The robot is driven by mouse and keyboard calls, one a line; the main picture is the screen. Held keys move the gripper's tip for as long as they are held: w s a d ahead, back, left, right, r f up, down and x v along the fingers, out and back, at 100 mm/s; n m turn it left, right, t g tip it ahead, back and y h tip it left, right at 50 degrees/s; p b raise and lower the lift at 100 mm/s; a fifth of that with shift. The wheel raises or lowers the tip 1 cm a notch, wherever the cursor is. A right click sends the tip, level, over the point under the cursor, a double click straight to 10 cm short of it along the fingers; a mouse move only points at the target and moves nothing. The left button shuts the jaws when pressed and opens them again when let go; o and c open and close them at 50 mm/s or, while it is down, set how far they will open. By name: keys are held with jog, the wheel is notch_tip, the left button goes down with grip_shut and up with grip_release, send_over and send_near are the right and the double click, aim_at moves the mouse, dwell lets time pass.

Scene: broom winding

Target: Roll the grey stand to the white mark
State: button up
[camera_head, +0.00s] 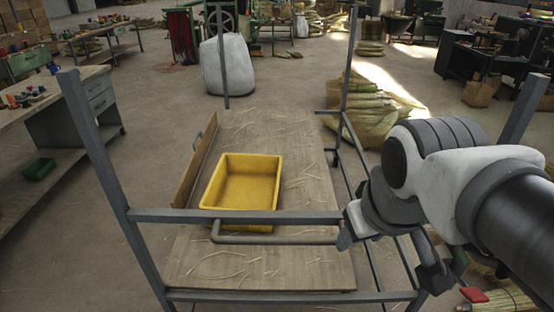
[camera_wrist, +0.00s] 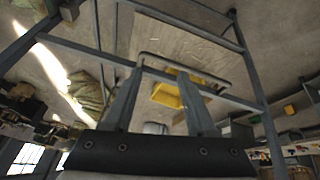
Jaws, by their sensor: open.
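The grey stand (camera_head: 160,215) is a metal-framed cart with tall corner posts and a wooden deck (camera_head: 310,190). A curved handle bar (camera_head: 270,238) runs along its near rail. The stand also shows in the wrist view (camera_wrist: 95,52), with its handle (camera_wrist: 215,89) across the picture near my fingertips. My gripper (camera_wrist: 160,72) is open, its two fingers apart at the handle's right end as seen from the head. I cannot tell whether they touch the bar. My arm hides part of the stand's right side. I cannot make out a white mark on the floor.
A yellow bin (camera_head: 245,183) sits on the deck among straw scraps. A workbench (camera_head: 70,90) stands at left and a white sack (camera_head: 227,65) behind. Straw bundles (camera_head: 365,110) lie beyond the right side. Bare floor is open behind the stand, with bright light patches at right.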

jog(key=w+a+r+n+g+p, duration=0.1)
jog(key=w+a+n+g+p, duration=0.15)
jog(key=w+n, duration=0.45)
jog(key=n+p, duration=0.1)
jog(key=n, duration=0.7)
send_near(289, 239)
jog(key=b+x, duration=0.2)
jog(key=x, duration=0.6)
jog(key=shift+w+f+b, duration=0.1)
jog(key=shift+f+b, duration=0.25)
grip_shut()
